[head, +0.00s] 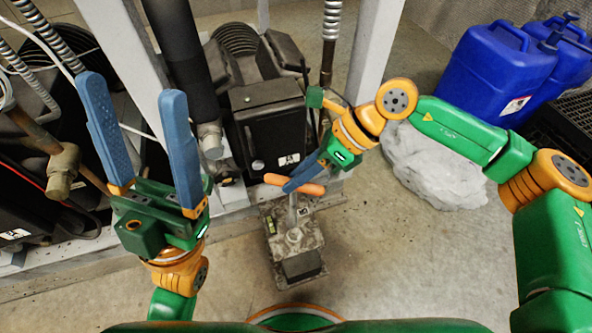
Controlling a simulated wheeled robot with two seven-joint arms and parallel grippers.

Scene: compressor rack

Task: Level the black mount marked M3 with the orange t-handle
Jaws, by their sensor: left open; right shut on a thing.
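The orange t-handle (301,187) is near the middle of the head view, with its grey shaft pointing down to a mount. My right gripper (297,184) is shut on the t-handle's bar.
A black compressor unit (267,125) stands in the grey rack frame (372,45) behind the mount. Hoses and pipes crowd the left. A grey rock-like lump (435,165) and blue jerrycans (497,68) stand at the right. The floor right of the mount is clear.

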